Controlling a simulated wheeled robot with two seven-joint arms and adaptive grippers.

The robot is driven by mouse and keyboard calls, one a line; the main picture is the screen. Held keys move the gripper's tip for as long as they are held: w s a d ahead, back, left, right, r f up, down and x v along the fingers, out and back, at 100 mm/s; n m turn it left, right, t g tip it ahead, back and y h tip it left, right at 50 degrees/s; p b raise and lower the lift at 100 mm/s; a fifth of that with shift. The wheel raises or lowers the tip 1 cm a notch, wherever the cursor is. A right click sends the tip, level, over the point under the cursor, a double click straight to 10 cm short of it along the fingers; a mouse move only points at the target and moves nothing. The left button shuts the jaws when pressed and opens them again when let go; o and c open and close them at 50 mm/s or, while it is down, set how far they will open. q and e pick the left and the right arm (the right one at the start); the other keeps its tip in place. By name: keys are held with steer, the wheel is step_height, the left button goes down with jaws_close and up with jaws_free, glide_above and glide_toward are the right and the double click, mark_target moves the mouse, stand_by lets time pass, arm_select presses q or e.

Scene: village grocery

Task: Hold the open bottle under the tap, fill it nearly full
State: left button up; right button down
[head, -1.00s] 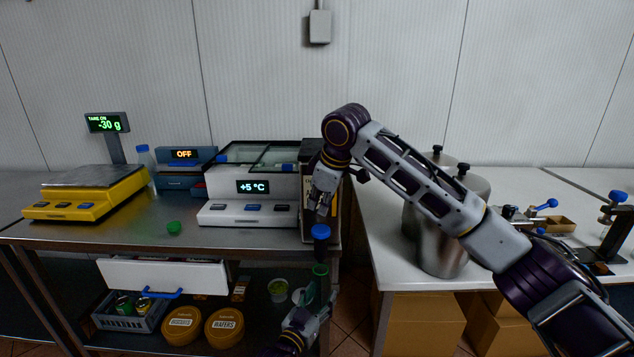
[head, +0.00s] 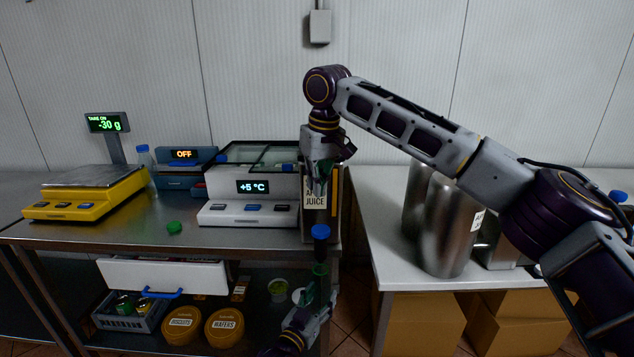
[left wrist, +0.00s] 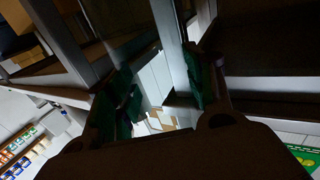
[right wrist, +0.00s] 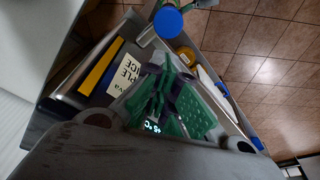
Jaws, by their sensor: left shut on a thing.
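The juice dispenser (head: 315,222) stands at the right end of the steel table, with its label partly hidden. Its blue-topped tap (head: 320,232) sticks out in front; the blue top also shows in the right wrist view (right wrist: 168,22). My left gripper (head: 319,285) is low, below the tap, shut on the clear bottle. The bottle's see-through wall shows between the green finger pads in the left wrist view (left wrist: 152,75); its fill level cannot be made out. My right gripper (head: 318,190) points down above the tap, before the dispenser, its fingers together and empty.
A green cap (head: 174,227) lies on the steel table. A +5 °C cooler (head: 245,212) stands left of the dispenser, and a yellow scale (head: 85,195) further left. Metal canisters (head: 447,235) stand on the white counter at right. A drawer (head: 165,275) is below the tabletop.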

steer(key=shift+r, duration=0.15)
steer(key=shift+f, duration=0.35)
stand_by(0.3)
steer(key=shift+s+d+x, duration=0.1)
steer(key=shift+s+x, duration=0.1)
steer(key=shift+x, duration=0.95)
steer(key=shift+s+d+x, duration=0.15)
steer(key=shift+s+x, duration=0.05)
steer(key=shift+x, duration=0.95)
steer(key=shift+s+d+x, duration=0.1)
steer(key=shift+s+x, duration=0.1)
steer(key=shift+x, duration=1)
steer(key=shift+f, duration=0.1)
steer(key=shift+r+p, duration=0.6)
steer(key=shift+d+f, duration=0.1)
steer(key=shift+f, duration=1.1)
stand_by(1.8)
